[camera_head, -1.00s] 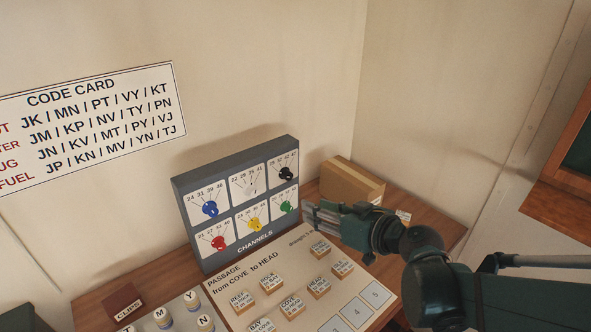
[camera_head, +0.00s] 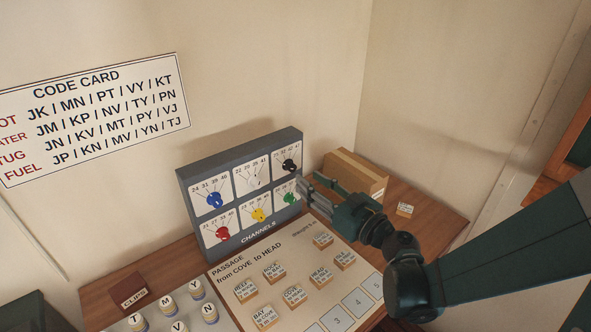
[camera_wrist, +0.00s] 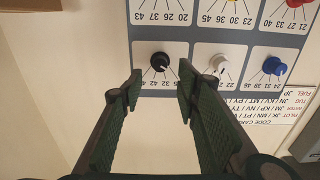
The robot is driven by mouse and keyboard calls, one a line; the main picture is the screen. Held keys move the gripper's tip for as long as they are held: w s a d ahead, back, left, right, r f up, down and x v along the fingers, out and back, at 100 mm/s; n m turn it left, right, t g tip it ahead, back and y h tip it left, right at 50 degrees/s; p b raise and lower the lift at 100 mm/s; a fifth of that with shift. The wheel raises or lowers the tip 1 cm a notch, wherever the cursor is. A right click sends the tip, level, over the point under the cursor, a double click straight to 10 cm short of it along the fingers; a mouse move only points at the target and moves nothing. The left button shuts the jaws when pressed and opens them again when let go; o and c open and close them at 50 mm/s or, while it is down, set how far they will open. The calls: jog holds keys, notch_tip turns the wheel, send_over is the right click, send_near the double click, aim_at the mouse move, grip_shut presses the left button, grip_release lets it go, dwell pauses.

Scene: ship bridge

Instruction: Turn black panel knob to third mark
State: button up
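The black knob (camera_head: 288,165) is on the upper right dial plate of the grey channels panel (camera_head: 184,176). Several number marks fan out above it; its pointer is too small to read surely. In the wrist view, which is upside down, the black knob (camera_wrist: 160,61) lies just beyond the gap between the fingertips. My gripper (camera_head: 304,188) is open and empty, its fingers in front of the panel's right side, below the black knob in the picture. In the wrist view the fingers of my gripper (camera_wrist: 159,78) are spread on either side of the knob's line, apart from it.
A white knob (camera_head: 252,182) is left of the black one and a green knob (camera_head: 289,198) is below, partly near my fingers. A cardboard box (camera_head: 355,176) stands close to the panel's right. A passage board (camera_head: 225,283) with several labelled blocks lies in front.

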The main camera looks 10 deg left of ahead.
aim_at(293, 169)
jog(key=shift+w+a, duration=0.1)
dwell(0.3)
jog(key=shift+b+x, duration=0.5)
jog(key=shift+x, duration=3.3)
jog(key=c, duration=0.9)
